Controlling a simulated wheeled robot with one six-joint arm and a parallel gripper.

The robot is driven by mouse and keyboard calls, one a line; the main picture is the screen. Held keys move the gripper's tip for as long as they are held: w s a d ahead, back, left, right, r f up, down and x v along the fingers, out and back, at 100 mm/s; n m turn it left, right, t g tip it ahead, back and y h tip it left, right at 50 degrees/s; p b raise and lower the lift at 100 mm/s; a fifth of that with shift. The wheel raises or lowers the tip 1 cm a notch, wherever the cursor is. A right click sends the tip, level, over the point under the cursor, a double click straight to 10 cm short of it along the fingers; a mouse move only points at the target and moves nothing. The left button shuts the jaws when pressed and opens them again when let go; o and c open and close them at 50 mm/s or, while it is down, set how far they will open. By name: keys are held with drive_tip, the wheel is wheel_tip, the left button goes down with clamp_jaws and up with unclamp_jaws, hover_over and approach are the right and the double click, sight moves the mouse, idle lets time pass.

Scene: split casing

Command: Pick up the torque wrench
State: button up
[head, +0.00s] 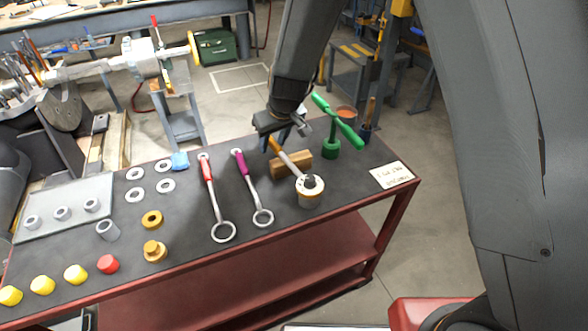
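The tool that looks like the torque wrench (289,161) has an orange grip, a silver shaft and a dark round head. It lies tilted across a wooden block (300,163), its head over a small pale round pot (309,199) near the front of the bench. My gripper (284,136) is at the far, orange end of the tool, pointing down. Its fingers look apart, with the orange end close to the left finger. Part of the grip is hidden by the gripper, and I cannot tell whether they touch.
On the dark bench (190,240) lie a red-handled ring wrench (212,195) and a purple-handled one (249,185), left of the tool. A green cross-handled tool (335,125) stands close on the right. Washers, nuts and coloured caps fill the left side. A label card (391,175) lies right.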

drive_tip(key=shift+w+f, duration=0.15)
drive_tip(key=shift+f, duration=0.15)
clamp_jaws()
